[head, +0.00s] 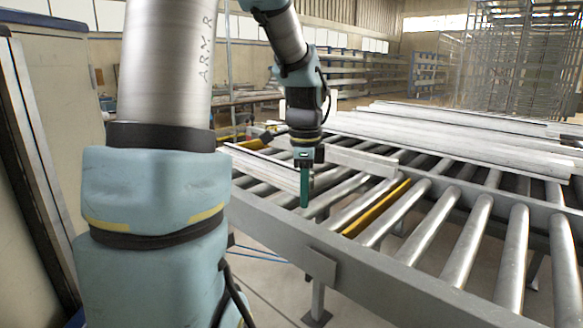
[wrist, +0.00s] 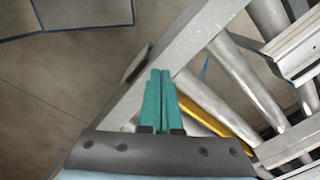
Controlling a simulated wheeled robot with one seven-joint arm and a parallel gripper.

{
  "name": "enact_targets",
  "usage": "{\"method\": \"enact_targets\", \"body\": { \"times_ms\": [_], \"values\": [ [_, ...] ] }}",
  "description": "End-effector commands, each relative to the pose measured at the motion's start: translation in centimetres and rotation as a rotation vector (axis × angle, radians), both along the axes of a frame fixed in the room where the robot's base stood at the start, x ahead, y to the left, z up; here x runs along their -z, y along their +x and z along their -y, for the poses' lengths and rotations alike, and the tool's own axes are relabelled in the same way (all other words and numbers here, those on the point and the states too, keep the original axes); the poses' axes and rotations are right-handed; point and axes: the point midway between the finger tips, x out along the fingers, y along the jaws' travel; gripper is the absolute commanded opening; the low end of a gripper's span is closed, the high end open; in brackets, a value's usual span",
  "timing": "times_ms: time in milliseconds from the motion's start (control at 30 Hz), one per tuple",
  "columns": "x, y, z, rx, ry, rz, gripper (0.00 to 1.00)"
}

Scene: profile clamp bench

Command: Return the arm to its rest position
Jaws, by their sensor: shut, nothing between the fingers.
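My gripper (head: 304,187) points down over the near side of the roller bench in the head view, with its green fingers together and nothing held. In the wrist view the shut green fingers (wrist: 160,98) reach up past the dark gripper body, over the bench's grey side rail (wrist: 182,52). The rail also shows in the head view (head: 365,285). I cannot tell the exact height of the fingertips above the rollers.
Metal rollers (head: 465,255) and a yellow bar (head: 378,208) lie right of my gripper. Long aluminium profiles (head: 450,135) lie across the bench behind. A pale cabinet (head: 55,110) stands at the left. Tall racks (head: 520,60) stand far back. Bare floor shows in the wrist view (wrist: 60,85).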

Motion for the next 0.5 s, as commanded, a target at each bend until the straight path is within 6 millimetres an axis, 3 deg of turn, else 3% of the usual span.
{"method": "enact_targets", "body": {
  "times_ms": [500],
  "values": [
    [6.1, -7.3, -8.4, -1.328, -0.109, 0.058, 0.00]
  ]
}}
